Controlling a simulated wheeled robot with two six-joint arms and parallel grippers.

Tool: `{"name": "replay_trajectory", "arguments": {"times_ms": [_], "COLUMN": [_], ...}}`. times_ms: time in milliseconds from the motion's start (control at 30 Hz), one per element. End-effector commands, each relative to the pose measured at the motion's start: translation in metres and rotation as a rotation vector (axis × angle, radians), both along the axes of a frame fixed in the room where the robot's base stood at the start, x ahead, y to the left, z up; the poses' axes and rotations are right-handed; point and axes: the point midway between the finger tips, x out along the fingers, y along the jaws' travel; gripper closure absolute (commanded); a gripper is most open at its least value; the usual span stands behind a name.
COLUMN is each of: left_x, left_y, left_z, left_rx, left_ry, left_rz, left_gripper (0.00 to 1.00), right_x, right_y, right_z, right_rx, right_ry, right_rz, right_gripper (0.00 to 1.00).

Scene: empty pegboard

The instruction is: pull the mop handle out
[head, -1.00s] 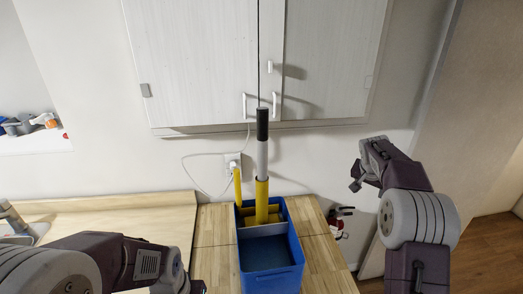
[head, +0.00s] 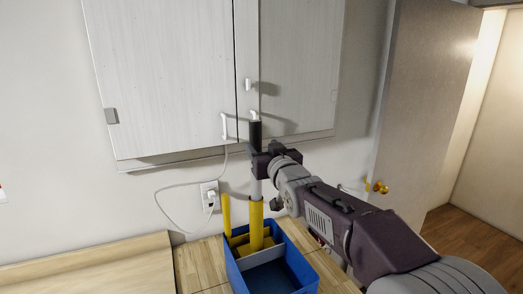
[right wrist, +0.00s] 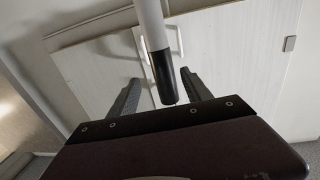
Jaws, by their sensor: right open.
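The mop handle (head: 257,188) stands upright in a blue bin (head: 243,279). It has a black tip, a grey-white middle and a yellow lower part. My right gripper (head: 262,163) is at the handle just below the black tip. In the right wrist view the handle (right wrist: 152,25) with its black end lies between the two spread fingers of my right gripper (right wrist: 160,80), which look open and not closed on it. My left gripper is not in view.
Shorter yellow pieces (head: 227,215) stand in the bin beside the handle. The bin rests on a wooden counter (head: 200,262). A white wall cabinet (head: 165,80) hangs close behind the handle's top. A white cable runs to a wall socket (head: 209,195). A door (head: 425,110) stands at the right.

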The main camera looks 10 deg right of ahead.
Motion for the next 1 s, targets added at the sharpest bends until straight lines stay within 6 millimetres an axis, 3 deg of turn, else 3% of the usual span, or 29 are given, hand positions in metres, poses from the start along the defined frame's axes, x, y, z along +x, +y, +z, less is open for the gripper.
{"name": "replay_trajectory", "arguments": {"times_ms": [200,400,767,967,1000], "left_x": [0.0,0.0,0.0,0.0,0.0], "left_y": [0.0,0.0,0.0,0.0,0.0], "left_z": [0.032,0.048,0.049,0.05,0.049], "left_rx": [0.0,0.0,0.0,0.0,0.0], "left_ry": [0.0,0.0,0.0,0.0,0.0], "left_rz": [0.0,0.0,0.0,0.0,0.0], "left_gripper": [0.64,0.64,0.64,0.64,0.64], "right_x": [0.043,0.074,0.083,0.083,0.083], "right_y": [0.004,0.007,0.008,0.008,0.008], "right_z": [0.006,0.004,0.0,0.0,0.0], "right_rx": [0.001,0.001,0.002,0.002,0.001], "right_ry": [0.004,0.003,0.001,0.002,0.002], "right_rz": [0.0,0.0,0.0,0.0,0.0], "right_gripper": [0.43,0.43,0.43,0.96,1.0]}}
